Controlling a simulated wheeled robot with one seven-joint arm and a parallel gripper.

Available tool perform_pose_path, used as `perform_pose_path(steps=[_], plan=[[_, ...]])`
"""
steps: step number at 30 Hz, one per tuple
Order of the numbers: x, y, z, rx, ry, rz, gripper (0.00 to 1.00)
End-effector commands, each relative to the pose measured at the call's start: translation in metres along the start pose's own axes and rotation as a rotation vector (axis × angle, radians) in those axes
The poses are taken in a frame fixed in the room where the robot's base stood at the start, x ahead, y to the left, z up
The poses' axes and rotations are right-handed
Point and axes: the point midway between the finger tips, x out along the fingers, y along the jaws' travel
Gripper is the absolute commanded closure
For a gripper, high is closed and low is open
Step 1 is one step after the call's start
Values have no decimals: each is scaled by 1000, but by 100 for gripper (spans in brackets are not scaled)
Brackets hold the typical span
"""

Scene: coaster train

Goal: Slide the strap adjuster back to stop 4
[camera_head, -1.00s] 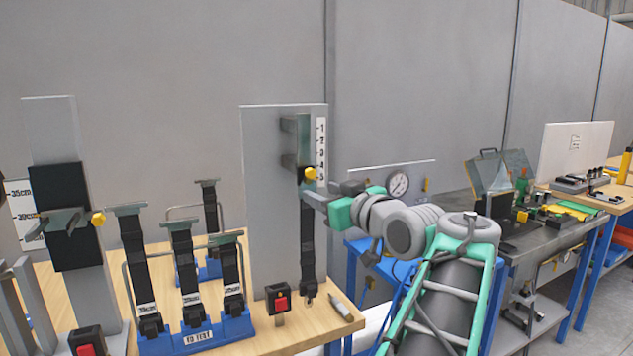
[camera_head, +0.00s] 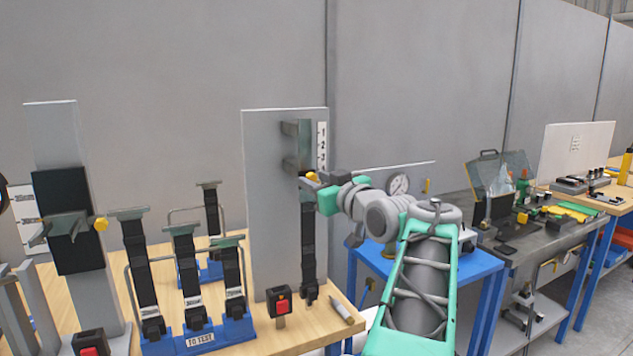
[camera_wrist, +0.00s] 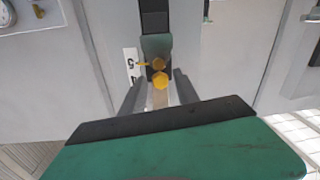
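The strap adjuster (camera_wrist: 157,46) is a grey-green metal piece at the end of a black strap (camera_head: 308,245) on an upright grey board (camera_head: 270,200). A yellow knob (camera_head: 311,177) sits on it, also seen in the wrist view (camera_wrist: 160,80). A white scale numbered 1 to 5 from the top (camera_head: 322,143) runs beside it; the adjuster is near the low end, its exact stop partly hidden by my gripper. My gripper (camera_head: 312,184) is at the knob. In the wrist view its fingers (camera_wrist: 160,92) are apart, one on each side below the knob; contact is not clear.
A blue rack (camera_head: 215,333) with several straps is at left. A round gauge (camera_head: 398,184) is behind my arm at right.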

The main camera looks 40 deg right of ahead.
Motion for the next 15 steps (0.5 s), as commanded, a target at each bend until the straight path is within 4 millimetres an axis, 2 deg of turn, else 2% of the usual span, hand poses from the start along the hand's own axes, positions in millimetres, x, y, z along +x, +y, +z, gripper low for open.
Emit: perform_pose_path(steps=[2, 12, 15], plan=[[0, 0, 0, 0, 0, 0, 70], [0, 0, 0, 0, 0, 0, 98], [0, 0, 0, 0, 0, 0, 100]])
